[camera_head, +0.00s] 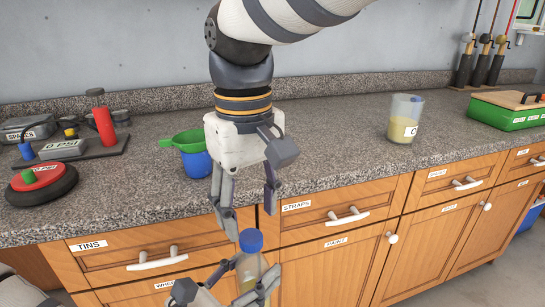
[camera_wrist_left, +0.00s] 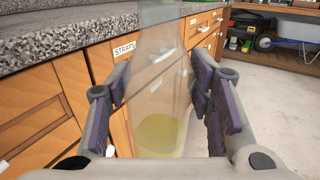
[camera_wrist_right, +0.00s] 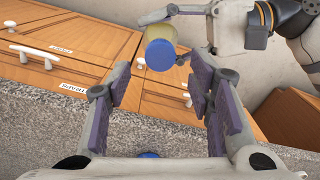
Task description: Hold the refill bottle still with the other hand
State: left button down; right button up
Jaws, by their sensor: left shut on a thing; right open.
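The refill bottle (camera_head: 248,271) is clear with yellowish liquid and a blue cap (camera_head: 251,240). My left gripper (camera_head: 251,281) is shut on its body, in front of the cabinet. The left wrist view shows the clear bottle (camera_wrist_left: 160,100) between its fingers, with liquid low in it. My right gripper (camera_head: 250,222) comes down from above, open and empty, its fingertips near the cap. In the right wrist view, the blue-capped bottle (camera_wrist_right: 160,40) is ahead of the open fingers, apart from them, with my left gripper beside it.
On the counter (camera_head: 310,150) stand a green funnel (camera_head: 183,140) over a blue container (camera_head: 197,164), a beaker (camera_head: 405,118) of yellowish liquid and, at left, a red-and-black round pad (camera_head: 40,185). A green case (camera_head: 505,112) is at right. The counter's middle is clear. Drawer handles (camera_head: 347,216) stick out below.

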aim_at(251, 236)
jog(key=n, duration=0.3)
jog(key=shift+s+a+r+n, duration=0.25)
jog(key=shift+s+n, duration=0.1)
jog(key=shift+n, duration=0.05)
jog(key=n, duration=0.3)
jog(key=r+n, duration=0.1)
jog(key=n, duration=0.2)
jog(key=r+n, duration=0.1)
jog(key=n, duration=0.2)
jog(key=shift+w+d+r, duration=0.1)
jog(key=shift+w+r, duration=0.1)
jog(key=shift+w+d+r+n, duration=0.15)
jog(key=shift+r+n, duration=0.15)
jog(key=shift+n, duration=0.5)
notch_tip(251, 236, down, 8)
